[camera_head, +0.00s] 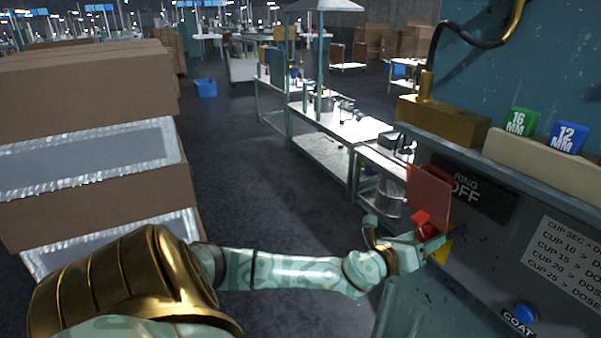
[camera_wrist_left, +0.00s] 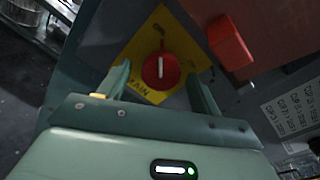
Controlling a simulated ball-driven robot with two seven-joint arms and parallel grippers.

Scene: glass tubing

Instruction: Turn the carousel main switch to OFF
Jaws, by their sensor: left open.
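The main switch is a round red knob (camera_wrist_left: 161,70) with a white line, on a yellow plate (camera_wrist_left: 133,50) marked ON and MAIN in the left wrist view. The white line points up in that view, roughly toward the ON mark. My left gripper (camera_wrist_left: 158,72) is open, with one finger on each side of the knob; I cannot tell whether they touch it. In the head view my left gripper (camera_head: 428,242) is at the machine's front, partly covering the switch. A corner of the yellow plate (camera_head: 442,254) shows there. My right gripper is not in view.
A red panel (camera_head: 429,192) with a red block (camera_wrist_left: 230,40) is close beside the switch. A black RING OFF sign (camera_head: 485,192), a dose label (camera_head: 566,258) and a blue COAT button (camera_head: 526,314) are to the right. Stacked cartons (camera_head: 85,85) stand at left.

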